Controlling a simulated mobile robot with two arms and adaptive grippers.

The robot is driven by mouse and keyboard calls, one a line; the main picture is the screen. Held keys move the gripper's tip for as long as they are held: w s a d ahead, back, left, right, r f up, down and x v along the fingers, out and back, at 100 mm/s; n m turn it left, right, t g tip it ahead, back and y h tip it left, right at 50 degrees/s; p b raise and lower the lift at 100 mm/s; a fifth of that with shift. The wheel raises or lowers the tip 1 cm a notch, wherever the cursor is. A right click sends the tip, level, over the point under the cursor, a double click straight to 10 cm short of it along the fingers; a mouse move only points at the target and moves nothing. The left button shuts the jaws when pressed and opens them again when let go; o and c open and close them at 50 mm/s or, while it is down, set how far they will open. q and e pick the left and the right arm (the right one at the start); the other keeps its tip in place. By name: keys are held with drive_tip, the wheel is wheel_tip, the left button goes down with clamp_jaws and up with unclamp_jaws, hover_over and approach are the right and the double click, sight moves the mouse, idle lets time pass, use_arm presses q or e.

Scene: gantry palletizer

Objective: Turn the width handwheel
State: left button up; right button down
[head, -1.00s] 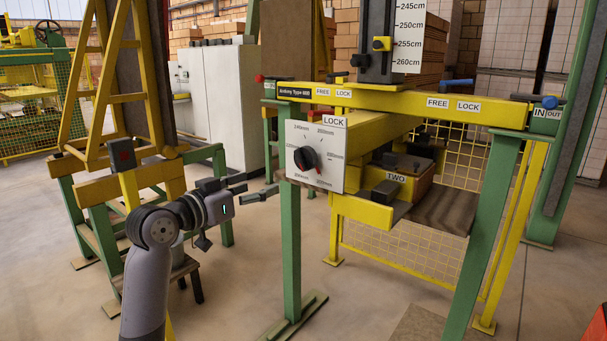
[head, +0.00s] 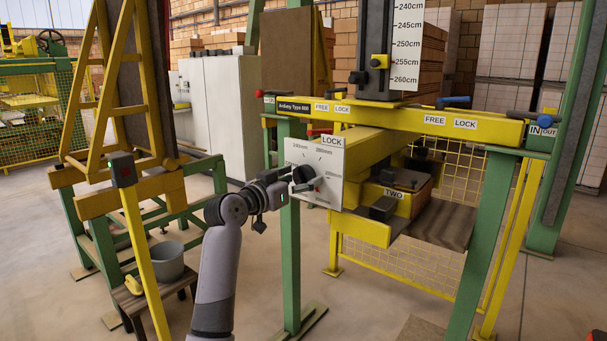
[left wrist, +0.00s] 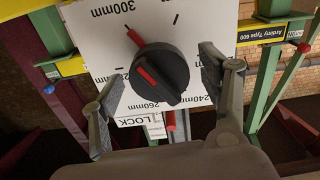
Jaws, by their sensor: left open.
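The width handwheel is a black round knob (head: 304,173) with a red pointer on a white dial plate (head: 325,190) marked in millimetres. In the left wrist view the knob (left wrist: 158,72) fills the middle, with its red bar slanting between upper left and lower right. My left gripper (head: 293,183) is at the dial, partly in front of the knob. In the left wrist view its open fingers (left wrist: 162,88) stand on either side of the knob, with visible gaps. My right gripper is in neither view.
A green post (head: 290,240) stands just below and beside the dial. The yellow beam (head: 385,113) with FREE and LOCK labels runs above it. A yellow A-frame (head: 128,90) and a grey bucket (head: 168,262) are at the left. Open floor lies in front.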

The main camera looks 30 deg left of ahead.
use_arm(q)
drive_tip(key=shift+w+d, duration=0.1)
drive_tip(key=shift+w, duration=0.6)
drive_tip(key=shift+c, duration=0.3)
drive_tip(key=c, duration=1.1)
